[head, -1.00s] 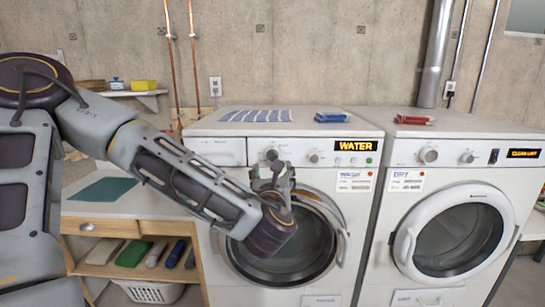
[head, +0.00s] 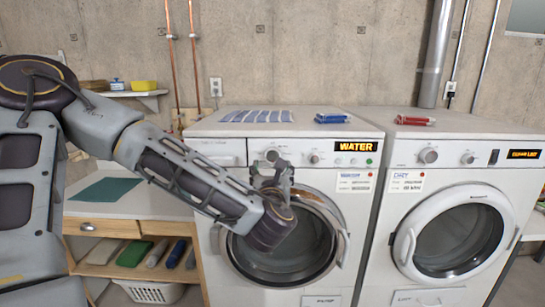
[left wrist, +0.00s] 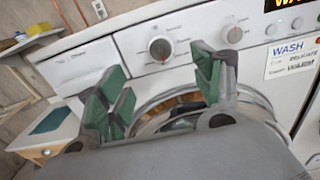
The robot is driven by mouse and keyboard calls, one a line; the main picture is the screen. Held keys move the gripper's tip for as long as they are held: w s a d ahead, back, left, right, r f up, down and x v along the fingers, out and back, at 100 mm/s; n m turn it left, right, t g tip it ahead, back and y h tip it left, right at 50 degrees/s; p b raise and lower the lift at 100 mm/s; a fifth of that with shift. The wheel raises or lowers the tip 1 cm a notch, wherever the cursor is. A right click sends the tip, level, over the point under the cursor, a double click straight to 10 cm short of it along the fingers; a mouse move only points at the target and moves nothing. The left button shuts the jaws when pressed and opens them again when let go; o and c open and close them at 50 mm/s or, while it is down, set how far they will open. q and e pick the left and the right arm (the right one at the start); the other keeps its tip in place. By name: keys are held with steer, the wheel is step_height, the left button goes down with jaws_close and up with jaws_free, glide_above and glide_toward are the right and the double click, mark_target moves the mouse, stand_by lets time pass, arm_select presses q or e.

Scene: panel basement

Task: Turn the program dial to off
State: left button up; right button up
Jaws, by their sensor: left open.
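The left washer (head: 205,152) has a large round dial (head: 271,155) on its front panel and a smaller knob (head: 315,158) to the right of it. The smaller knob (left wrist: 232,34) also shows there. My left gripper (head: 273,175) is open and empty, just below the large dial in the head view. In the left wrist view its green-padded fingers (left wrist: 162,82) are spread wide, with the dial beyond the gap between them. I see no contact. My right gripper is not in view.
A blue-striped cloth (head: 256,116) and a blue stack (head: 332,118) lie on the washer top. A wooden bench (head: 150,215) stands at left.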

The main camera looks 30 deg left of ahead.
mark_target(272, 155)
arm_select(q)
steer(key=p+x, duration=0.2)
steer(key=x, duration=0.8)
steer(key=shift+s, duration=0.1)
steer(key=shift+w+a, duration=0.4)
steer(key=shift+w, duration=0.2)
steer(key=shift+w+a, duration=0.25)
steer(key=shift+w, duration=0.1)
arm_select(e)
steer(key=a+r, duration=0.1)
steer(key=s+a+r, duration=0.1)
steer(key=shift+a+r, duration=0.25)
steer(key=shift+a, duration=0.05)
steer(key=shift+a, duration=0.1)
arm_select(q)
steer(key=c, duration=1)
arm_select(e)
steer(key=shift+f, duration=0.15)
